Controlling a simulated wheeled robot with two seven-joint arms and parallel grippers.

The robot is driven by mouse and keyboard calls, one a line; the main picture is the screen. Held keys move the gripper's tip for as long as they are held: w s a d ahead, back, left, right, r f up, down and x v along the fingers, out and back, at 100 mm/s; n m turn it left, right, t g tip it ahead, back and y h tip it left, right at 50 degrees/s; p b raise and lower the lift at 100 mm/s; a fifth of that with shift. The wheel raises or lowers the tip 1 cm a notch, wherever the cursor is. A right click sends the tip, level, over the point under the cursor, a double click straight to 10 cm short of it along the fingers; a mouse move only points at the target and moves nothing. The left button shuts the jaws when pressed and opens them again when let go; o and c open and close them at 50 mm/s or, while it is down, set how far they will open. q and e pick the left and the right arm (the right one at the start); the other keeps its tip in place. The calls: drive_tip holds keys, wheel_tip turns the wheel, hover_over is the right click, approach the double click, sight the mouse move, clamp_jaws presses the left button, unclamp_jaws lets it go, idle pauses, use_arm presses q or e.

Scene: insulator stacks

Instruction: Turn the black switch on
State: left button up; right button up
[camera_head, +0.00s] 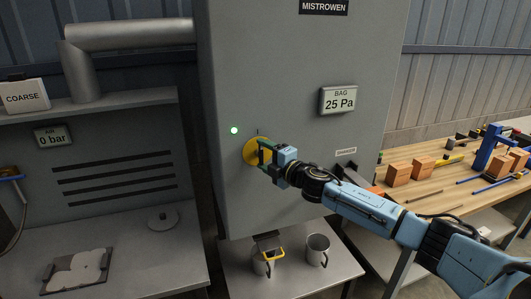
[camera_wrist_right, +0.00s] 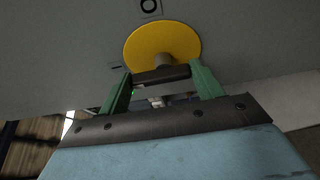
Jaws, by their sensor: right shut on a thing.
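The black switch shows in the wrist view as a dark bar (camera_wrist_right: 160,75) on a short stem in front of a round yellow plate (camera_wrist_right: 150,42). The bar lies roughly level across that picture. My right gripper (camera_wrist_right: 162,80) has its green fingers at the two ends of the bar and is shut on it. In the head view the yellow plate (camera_head: 251,152) sits on the grey cabinet front, and my right gripper (camera_head: 264,153) hides most of the switch. A ring mark (camera_wrist_right: 149,5) is above the plate in the wrist view. My left gripper is not in view.
Metal mugs (camera_head: 317,250) stand on a low shelf below. A wooden bench (camera_head: 440,200) with blocks and tools is at the right.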

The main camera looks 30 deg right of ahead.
drive_tip(key=shift+a, duration=0.15)
drive_tip(key=o, duration=1)
drive_tip(key=shift+a, duration=0.1)
drive_tip(key=shift+s+d+b, duration=0.4)
drive_tip(key=shift+s+b, duration=0.2)
drive_tip(key=shift+s, duration=1.6)
drive_tip(key=shift+s+d+b, duration=0.35)
drive_tip(key=shift+s+b, duration=0.2)
drive_tip(key=shift+s, duration=1.6)
drive_tip(key=shift+s+d+b, duration=0.4)
drive_tip(key=shift+s+b, duration=0.2)
drive_tip(key=shift+s, duration=1.6)
